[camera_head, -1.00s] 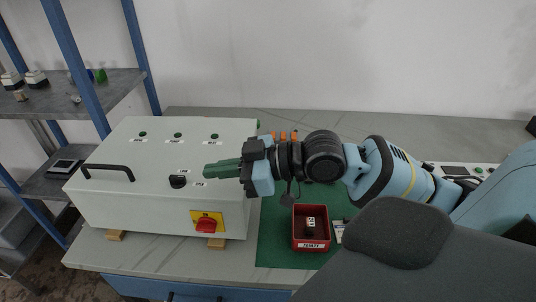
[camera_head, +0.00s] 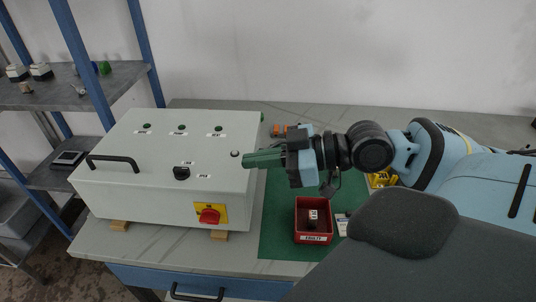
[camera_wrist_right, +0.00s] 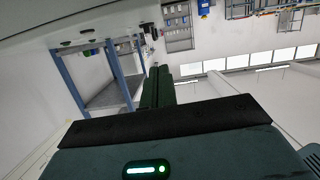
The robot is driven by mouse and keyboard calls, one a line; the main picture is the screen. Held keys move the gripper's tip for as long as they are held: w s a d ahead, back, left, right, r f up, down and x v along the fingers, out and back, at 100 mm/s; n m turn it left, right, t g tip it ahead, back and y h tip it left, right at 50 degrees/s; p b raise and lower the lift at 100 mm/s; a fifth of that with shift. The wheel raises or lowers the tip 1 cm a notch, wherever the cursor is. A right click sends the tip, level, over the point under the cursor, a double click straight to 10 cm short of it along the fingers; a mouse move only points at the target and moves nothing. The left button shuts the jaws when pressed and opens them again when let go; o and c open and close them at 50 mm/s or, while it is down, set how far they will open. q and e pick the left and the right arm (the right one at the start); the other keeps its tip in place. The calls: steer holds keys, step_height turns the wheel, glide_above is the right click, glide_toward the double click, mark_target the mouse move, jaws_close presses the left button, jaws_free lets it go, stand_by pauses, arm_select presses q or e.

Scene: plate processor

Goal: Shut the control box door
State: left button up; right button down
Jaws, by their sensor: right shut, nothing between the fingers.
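The control box (camera_head: 120,205) is a pale grey-white box on the workbench at the left in the head view. Its door (camera_head: 150,160) is the top face and lies down flush on the box, with no gap that I can see. The door bears a black handle (camera_head: 113,160), a black knob (camera_head: 181,173) and green indicators. A red rotary switch (camera_head: 209,215) on a yellow plate is on the front. My right gripper (camera_head: 246,160) is shut and empty, its green fingers at the door's right edge; contact is unclear. My left gripper is not in view.
A red bin (camera_head: 313,232) labelled faulty stands on a green mat (camera_head: 279,242) right of the box, with a small part inside. Orange items (camera_head: 279,131) lie behind my right wrist. A blue-framed shelf (camera_head: 75,90) stands at the left.

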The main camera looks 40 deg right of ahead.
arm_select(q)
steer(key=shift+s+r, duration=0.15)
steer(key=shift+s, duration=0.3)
arm_select(e)
steer(key=shift+v, duration=0.8)
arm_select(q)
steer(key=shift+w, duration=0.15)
